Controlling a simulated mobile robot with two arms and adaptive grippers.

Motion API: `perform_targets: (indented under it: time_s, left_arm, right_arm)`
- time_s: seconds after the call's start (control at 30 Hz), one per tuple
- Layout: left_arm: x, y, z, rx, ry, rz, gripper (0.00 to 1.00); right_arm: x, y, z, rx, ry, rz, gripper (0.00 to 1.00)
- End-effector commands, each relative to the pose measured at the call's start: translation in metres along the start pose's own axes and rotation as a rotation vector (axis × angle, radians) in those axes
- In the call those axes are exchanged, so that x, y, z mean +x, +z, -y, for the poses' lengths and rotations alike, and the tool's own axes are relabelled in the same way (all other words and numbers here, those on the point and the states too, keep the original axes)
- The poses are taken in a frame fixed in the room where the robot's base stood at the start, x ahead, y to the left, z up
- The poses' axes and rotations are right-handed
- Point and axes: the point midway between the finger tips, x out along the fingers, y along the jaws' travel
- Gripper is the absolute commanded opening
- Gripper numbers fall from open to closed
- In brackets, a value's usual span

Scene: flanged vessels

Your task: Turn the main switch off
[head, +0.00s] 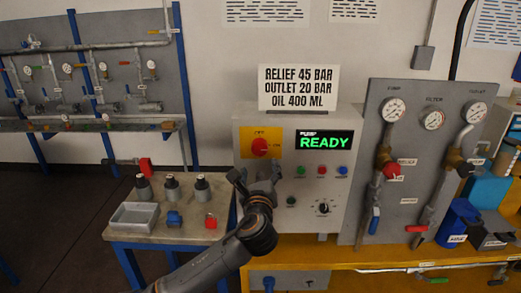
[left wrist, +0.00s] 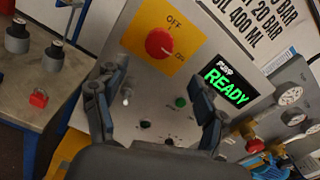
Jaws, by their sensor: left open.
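The main switch is a red rotary knob (head: 260,147) on a yellow plate at the upper left of the grey control box. The plate reads OFF above the knob and ON at its right. In the left wrist view the knob (left wrist: 159,43) shows beyond the fingertips, and its pale mark seems to face the ON side. My left gripper (head: 257,180) is open and empty, just below the switch and apart from it. In the left wrist view its two fingers (left wrist: 160,90) stand wide apart in front of the box. My right gripper is not in view.
A green READY display (head: 325,142), small buttons and a black dial (head: 323,207) share the box face. A gauge panel (head: 410,110) with valves stands at the right. A side table (head: 160,230) with bottles, a grey tray and padlocks is at the left.

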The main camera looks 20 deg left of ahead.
Motion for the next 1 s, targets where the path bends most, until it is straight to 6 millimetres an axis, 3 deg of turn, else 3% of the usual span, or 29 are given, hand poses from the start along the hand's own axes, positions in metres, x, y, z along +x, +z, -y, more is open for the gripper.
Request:
perform_targets:
  time_s: [0.2,0.5,0.7,1.0]
  left_arm:
    - [0.042,0.002,0.001,-0.001,0.003,0.0,0.71]
    - [0.088,0.001,0.001,-0.003,0.002,-0.002,0.71]
    - [0.104,0.0,0.0,-0.003,0.0,-0.001,0.71]
    - [0.107,-0.001,0.0,-0.003,0.0,-0.002,0.71]
  right_arm:
    - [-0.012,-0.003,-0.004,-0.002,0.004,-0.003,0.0]
    - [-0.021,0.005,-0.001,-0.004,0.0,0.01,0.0]
    - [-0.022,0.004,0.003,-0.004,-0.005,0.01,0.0]
    - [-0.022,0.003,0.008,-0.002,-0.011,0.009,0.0]
